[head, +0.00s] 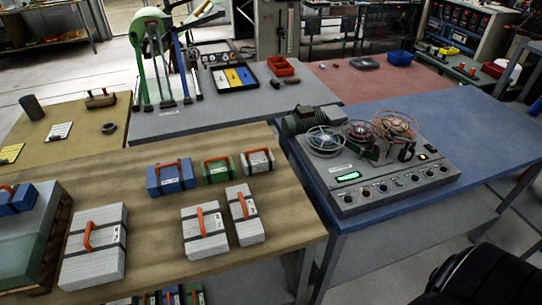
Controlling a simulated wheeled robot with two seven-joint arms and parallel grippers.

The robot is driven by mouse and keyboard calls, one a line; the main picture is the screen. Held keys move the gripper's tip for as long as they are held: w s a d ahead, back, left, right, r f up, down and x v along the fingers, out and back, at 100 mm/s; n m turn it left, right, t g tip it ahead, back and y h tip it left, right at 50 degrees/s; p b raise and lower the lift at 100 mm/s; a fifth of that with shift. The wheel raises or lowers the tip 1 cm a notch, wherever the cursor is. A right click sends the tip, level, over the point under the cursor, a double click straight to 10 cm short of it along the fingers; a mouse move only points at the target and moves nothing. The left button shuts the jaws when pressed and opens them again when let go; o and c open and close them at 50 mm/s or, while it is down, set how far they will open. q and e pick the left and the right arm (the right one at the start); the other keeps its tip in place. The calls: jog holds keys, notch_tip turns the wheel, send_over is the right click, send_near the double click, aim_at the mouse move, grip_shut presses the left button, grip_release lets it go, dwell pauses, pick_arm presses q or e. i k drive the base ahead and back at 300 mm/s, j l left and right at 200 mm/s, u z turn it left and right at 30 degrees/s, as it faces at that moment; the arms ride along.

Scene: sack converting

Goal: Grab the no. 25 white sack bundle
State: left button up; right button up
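Several white bundles with dark straps and orange handles sit on the wooden table. A large white bundle (93,262) lies at the left front. Two mid-sized ones stand near the table's right part: a wider white bundle (205,246) and a narrower white bundle (249,231) to its right. A small white bundle (257,161) is behind them. Their tags are too small to read, so I cannot tell which is no. 25. Neither of my grippers is in view.
A blue bundle (171,178) and a green bundle (216,172) sit left of the small white one. Another blue bundle (17,200) rests on a stack at the left edge. The blue table (440,113) to the right carries a reel machine (370,182). The wooden table's front right corner is bare.

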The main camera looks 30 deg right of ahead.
aim_at(249, 229)
jog(key=z, duration=0.7)
